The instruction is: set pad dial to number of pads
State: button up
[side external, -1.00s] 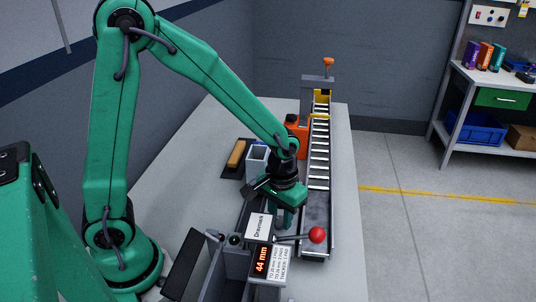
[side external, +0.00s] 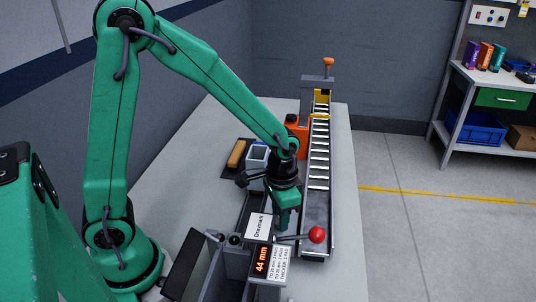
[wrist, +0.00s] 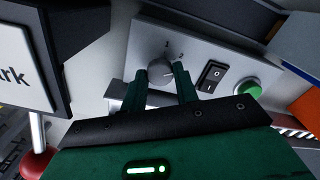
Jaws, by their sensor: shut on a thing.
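In the wrist view the pad dial (wrist: 160,72) is a round grey knob on a light grey panel, with a 1 and another numeral at its upper right. My gripper (wrist: 162,78) has its two green fingers on either side of the knob and is shut on it. I cannot clearly read where the knob points. In the side view my gripper (side external: 282,218) reaches down beside the conveyor, and the dial is hidden. A display (side external: 261,260) reads 44 mm in orange. A white label (side external: 276,264) next to it carries small text about thickness and pads.
On the panel are a black rocker switch (wrist: 211,75) and a green button (wrist: 247,90). A red-knobbed lever (side external: 317,235) stands close to my gripper. A roller conveyor (side external: 319,160) runs behind. A Dravmark sign (side external: 258,226) stands close by on the left.

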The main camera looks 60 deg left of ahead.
jog(key=shift+r, duration=0.1)
jog(key=o, duration=1)
jog(key=shift+c, duration=0.2)
jog(key=shift+r, duration=3.85)
